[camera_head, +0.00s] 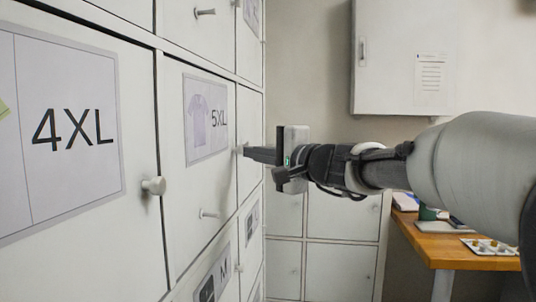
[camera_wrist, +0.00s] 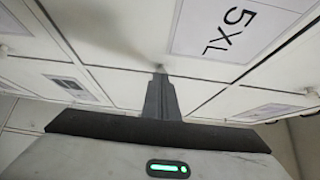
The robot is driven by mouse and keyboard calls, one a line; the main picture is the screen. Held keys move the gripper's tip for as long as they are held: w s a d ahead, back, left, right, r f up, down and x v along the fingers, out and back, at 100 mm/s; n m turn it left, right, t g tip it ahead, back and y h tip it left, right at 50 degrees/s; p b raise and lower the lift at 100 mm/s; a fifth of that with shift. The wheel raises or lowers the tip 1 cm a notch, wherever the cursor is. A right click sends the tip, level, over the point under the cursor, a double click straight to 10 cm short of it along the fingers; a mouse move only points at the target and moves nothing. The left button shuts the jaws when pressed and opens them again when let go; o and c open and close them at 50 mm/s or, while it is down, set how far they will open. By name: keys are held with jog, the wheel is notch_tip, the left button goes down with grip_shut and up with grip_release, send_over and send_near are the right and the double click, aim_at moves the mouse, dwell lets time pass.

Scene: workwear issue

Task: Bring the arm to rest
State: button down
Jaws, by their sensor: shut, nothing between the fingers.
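My arm (camera_head: 470,165) reaches in from the right in the head view, stretched out level towards the white lockers.
The 4XL door (camera_head: 140,235) with its knob (camera_head: 154,186) is close on the left. A wooden table (camera_head: 450,246) with a tray (camera_head: 490,246) stands below my arm at the right. A white wall cabinet (camera_head: 400,60) hangs behind. More lockers (camera_head: 340,255) stand at the back.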

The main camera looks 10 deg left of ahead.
jog(key=s+d+f+n+g+h, duration=0.2)
jog(key=s+d+f+n, duration=0.1)
jog(key=s+f, duration=0.35)
jog(key=s+d+f+n+g+h, duration=0.2)
jog(key=s+f, duration=0.3)
jog(key=s, duration=0.2)
jog(key=s+d+f+n+g+h, duration=0.15)
jog(key=s+d+f+h, duration=0.35)
jog(key=s+d+f, duration=0.55)
jog(key=s+d+f+n+g+h, duration=0.1)
jog(key=s+d+f+n+h, duration=0.1)
jog(key=s+d+f+h, duration=0.8)
notch_tip(320, 180, up, 32)
jog(key=w+d+y+p, duration=0.2)
jog(key=y+p, duration=0.3)
jog(key=p, duration=2.2)
jog(key=shift+w+d+f+p, duration=0.15)
jog(key=shift+w+d+p, duration=0.1)
jog(key=shift+p, duration=0.15)
jog(key=shift+m+t, duration=0.25)
